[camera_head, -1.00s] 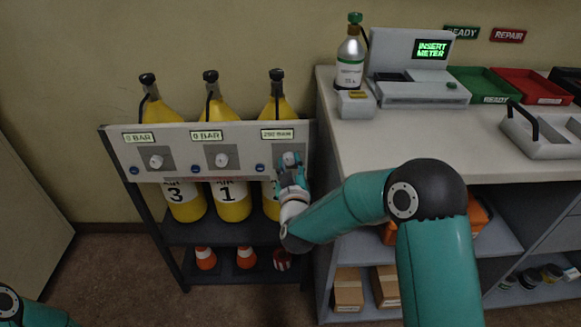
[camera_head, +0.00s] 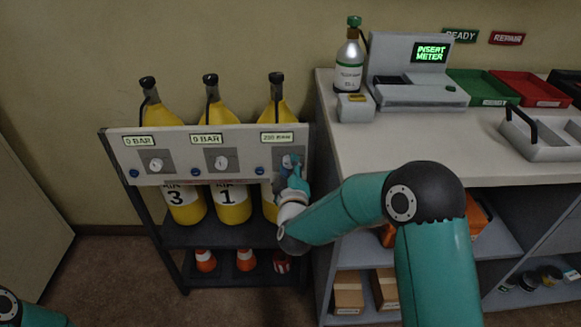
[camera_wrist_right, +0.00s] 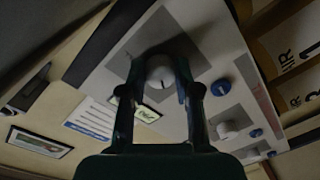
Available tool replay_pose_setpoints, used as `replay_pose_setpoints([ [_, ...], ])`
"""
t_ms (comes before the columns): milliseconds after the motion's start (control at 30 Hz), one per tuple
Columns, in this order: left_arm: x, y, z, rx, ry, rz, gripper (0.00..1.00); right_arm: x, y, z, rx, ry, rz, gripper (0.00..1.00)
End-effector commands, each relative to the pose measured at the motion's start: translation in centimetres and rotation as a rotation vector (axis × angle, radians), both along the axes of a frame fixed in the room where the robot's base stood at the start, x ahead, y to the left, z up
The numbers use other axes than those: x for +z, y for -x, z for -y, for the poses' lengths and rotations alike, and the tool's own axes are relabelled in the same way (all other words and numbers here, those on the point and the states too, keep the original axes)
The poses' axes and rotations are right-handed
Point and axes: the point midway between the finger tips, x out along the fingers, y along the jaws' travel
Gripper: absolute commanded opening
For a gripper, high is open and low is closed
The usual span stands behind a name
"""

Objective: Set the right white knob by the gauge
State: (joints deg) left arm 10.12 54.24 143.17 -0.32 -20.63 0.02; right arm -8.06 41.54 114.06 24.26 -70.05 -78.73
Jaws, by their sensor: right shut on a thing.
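The right white knob (camera_wrist_right: 160,73) sits on the panel and is held between the two fingers of my right gripper (camera_wrist_right: 157,88). In the head view my right gripper (camera_head: 290,165) covers most of that knob. The gauge above it (camera_head: 277,137) is lit; its small digits look like 230 BAR, but I cannot read them surely. In the wrist view part of a lit gauge (camera_wrist_right: 147,113) shows behind the fingers. My left gripper is out of view.
The panel (camera_head: 190,177) also carries a left knob (camera_head: 156,165) and a middle knob (camera_head: 222,162), both with gauges at 0 BAR. Yellow cylinders (camera_head: 233,212) stand behind it. The counter (camera_head: 390,140) is close to the right of the rack.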

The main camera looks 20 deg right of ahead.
Motion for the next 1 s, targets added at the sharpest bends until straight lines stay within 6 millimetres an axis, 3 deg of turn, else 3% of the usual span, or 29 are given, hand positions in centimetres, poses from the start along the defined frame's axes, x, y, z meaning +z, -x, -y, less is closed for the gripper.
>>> replay_pose_setpoints([
  [233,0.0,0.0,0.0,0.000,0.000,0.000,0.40,-0.2,0.0,-0.3,0.009,0.003,-0.007,0.00],
  [267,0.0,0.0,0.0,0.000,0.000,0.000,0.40,-0.2,0.0,-0.3,0.009,0.003,-0.007,0.34],
  [400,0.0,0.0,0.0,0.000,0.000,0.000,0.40,-0.2,0.0,-0.3,0.008,0.002,-0.006,0.57],
  [767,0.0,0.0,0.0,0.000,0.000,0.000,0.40,-0.1,0.2,-0.2,0.004,0.001,-0.002,0.57],
  [1000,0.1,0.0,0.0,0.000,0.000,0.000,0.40,0.1,2.9,-0.9,0.007,0.002,-0.004,0.57],
])
